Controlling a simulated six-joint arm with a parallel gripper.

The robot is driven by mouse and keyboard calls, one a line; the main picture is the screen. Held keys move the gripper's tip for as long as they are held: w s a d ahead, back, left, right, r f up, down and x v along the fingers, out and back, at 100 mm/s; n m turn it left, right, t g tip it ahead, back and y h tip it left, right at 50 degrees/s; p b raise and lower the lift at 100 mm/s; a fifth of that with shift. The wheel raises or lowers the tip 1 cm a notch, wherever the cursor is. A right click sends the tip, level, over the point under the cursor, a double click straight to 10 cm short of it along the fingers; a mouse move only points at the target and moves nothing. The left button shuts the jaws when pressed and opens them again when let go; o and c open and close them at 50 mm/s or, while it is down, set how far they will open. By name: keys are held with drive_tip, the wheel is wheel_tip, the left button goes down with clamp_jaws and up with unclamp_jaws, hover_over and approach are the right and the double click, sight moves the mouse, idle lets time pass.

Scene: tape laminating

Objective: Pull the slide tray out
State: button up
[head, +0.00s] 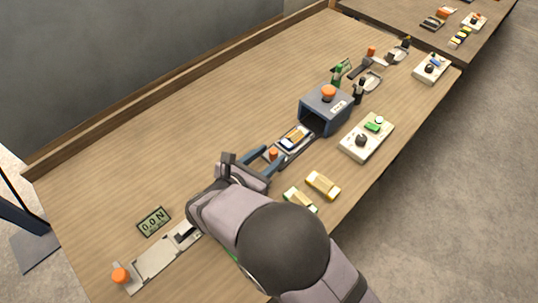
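The slide tray (295,137) lies on a narrow rail in front of the mouth of the blue-grey box (326,112), carrying a small dark and yellow piece. An orange knob (273,153) stands at the tray's near end. My gripper (270,160) reaches in from the lower left with its two blue-grey fingers spread on either side of the knob. The fingers look wider apart than the knob, so it looks open. Contact with the knob is too small to tell. My arm hides part of the rail toward the lower left.
A grey track with an orange knob (121,275) and a "0.0 N" display (153,222) are at the lower left. The table's left side is clear.

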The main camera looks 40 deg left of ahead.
drive_tip(key=shift+b+v, duration=0.8)
drive_tip(key=shift+v, duration=2.85)
